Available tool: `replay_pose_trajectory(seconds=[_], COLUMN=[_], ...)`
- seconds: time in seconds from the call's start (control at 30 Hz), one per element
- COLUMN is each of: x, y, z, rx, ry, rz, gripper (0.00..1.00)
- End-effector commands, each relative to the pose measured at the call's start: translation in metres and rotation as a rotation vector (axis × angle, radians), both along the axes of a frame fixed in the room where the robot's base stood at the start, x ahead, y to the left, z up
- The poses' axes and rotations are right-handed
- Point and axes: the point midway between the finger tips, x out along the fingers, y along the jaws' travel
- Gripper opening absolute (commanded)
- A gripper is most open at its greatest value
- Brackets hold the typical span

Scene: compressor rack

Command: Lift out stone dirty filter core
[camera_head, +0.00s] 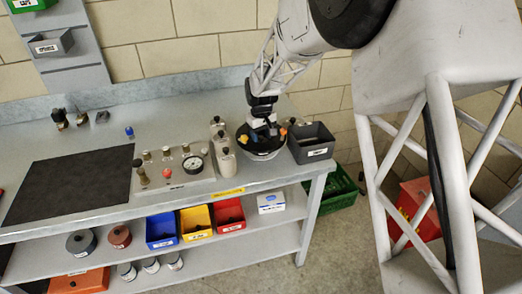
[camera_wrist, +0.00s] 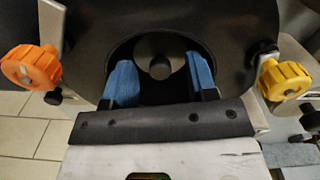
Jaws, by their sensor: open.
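The round black housing (camera_head: 262,154) stands near the right end of the bench. In the wrist view its dark rim (camera_wrist: 225,28) surrounds a round opening. A dark grey round knob (camera_wrist: 158,66) shows in that opening; it seems to be the top of the filter core, whose body is hidden. My gripper (camera_head: 265,132) is over the housing, pointing down. In the wrist view my gripper (camera_wrist: 161,82) is open, with one blue finger on each side of the knob. Gaps show between knob and fingers, so it holds nothing. Finger depth is hard to tell.
An orange knob (camera_wrist: 30,67) and a yellow knob (camera_wrist: 285,79) flank the housing. A dark grey bin (camera_head: 311,144) stands close on its right. Pale bottles (camera_head: 225,160) and a gauge panel (camera_head: 172,172) are on its left. A black mat (camera_head: 70,185) lies clear farther left.

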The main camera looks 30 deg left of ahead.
Motion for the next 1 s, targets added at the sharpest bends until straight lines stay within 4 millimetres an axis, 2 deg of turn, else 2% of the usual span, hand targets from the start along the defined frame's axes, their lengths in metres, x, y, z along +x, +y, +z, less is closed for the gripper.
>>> replay_pose_trajectory(seconds=[0.33, 0.67, 1.0], x=[0.0, 0.0, 0.0001], y=[0.0, 0.0, 0.0002], z=[0.0002, 0.0002, 0.0007], rx=[0.0, 0.0, 0.001], ry=[0.0, 0.0, 0.0], rz=[0.0, 0.0, 0.0], gripper=[0.52, 0.02, 0.0])
